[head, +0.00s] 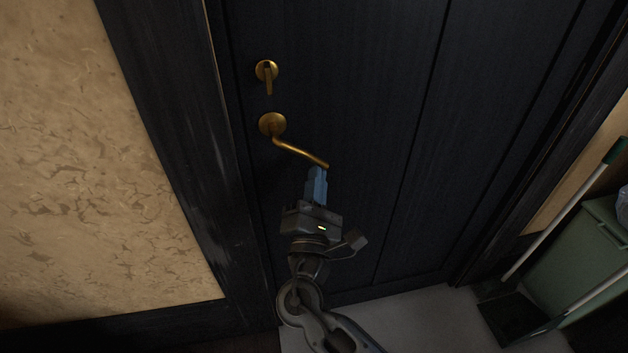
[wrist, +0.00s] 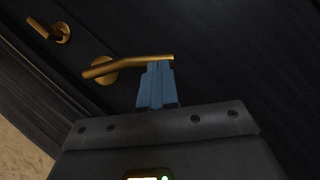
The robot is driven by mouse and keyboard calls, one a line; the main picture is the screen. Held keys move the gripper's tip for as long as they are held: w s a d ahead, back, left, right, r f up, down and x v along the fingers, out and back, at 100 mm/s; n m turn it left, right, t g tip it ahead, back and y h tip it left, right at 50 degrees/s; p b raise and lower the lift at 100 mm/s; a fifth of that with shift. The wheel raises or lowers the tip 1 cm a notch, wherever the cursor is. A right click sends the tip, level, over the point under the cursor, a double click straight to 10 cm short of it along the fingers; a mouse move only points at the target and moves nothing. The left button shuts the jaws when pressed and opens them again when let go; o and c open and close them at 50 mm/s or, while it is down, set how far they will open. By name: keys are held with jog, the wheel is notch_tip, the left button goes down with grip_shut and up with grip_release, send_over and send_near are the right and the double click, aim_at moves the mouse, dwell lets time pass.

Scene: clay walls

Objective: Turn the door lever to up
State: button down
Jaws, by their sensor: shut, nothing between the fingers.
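The brass door lever (head: 300,153) is on the dark door (head: 350,90). Its handle runs right and slopes down from its round rose in the head view. In the wrist view the lever (wrist: 130,65) lies across the picture, its free end at the fingertips. My gripper (head: 318,170) is shut, with its blue fingers together just below the lever's free end. The fingers (wrist: 158,64) also show in the wrist view, with nothing between them. I cannot tell whether the tips touch the lever.
A brass thumb-turn (head: 267,75) sits above the lever. The dark door frame (head: 180,120) and a cracked clay wall (head: 80,170) are to the left. A green bin (head: 590,255) and a long-handled broom (head: 560,220) stand at the right. Pale floor (head: 430,315) shows below.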

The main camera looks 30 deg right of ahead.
jog(key=shift+d+r, duration=0.1)
jog(key=shift+d, duration=0.05)
jog(key=shift+s+d+r+n+t+y, duration=0.15)
jog(key=shift+d+r+n+t+y, duration=0.55)
jog(key=shift+n, duration=0.7)
jog(key=shift+s+d+r+n+t+y, duration=0.25)
jog(key=shift+r+n+t+y, duration=0.25)
jog(key=shift+r+n, duration=0.7)
jog(key=shift+s+d+r+n+t+y, duration=0.1)
jog(key=shift+d+r+n+t+y, duration=0.45)
jog(key=shift+n, duration=1.05)
